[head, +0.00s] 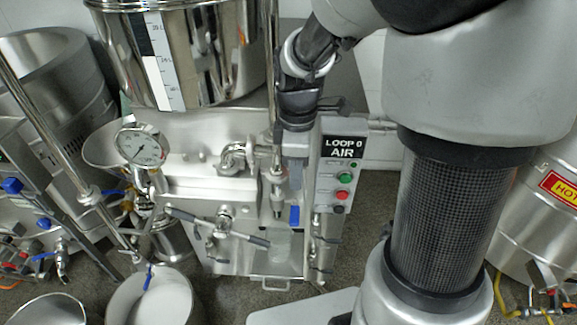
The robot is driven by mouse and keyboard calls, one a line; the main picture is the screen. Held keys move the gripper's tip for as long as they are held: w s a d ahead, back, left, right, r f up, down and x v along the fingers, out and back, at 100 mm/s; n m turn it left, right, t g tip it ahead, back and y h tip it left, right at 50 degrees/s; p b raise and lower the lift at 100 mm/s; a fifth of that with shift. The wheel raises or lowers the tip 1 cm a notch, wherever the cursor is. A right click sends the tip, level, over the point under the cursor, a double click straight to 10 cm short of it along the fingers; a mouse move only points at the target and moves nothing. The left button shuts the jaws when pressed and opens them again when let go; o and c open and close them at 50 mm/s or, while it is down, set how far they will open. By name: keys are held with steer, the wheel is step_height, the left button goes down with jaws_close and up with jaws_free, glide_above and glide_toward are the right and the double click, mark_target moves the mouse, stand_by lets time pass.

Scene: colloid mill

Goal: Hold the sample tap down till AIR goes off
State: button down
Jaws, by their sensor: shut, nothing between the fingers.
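The black display (343,147) on the grey control box reads "LOOP 0" with "AIR" below it, so AIR is showing. The sample tap's blue lever (294,215) shows on the front of the mill, just below my gripper. My gripper (295,192) points down from the arm and is shut with nothing in it. Its fingertips are small and partly lost against the steel, and I cannot tell whether they touch the lever. A clear vessel (279,245) stands below the tap area, on a shelf.
The control box has a green button (345,177) and a red button (342,194) close to my gripper's right. A pressure gauge (139,146) and a T-shaped handle (222,224) stand to the left. A steel hopper (205,60) is above.

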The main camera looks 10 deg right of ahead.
mark_target(295, 218)
step_height(295, 218, down, 12)
steer(key=shift+r+b, duration=0.1)
steer(key=shift+b, duration=1.15)
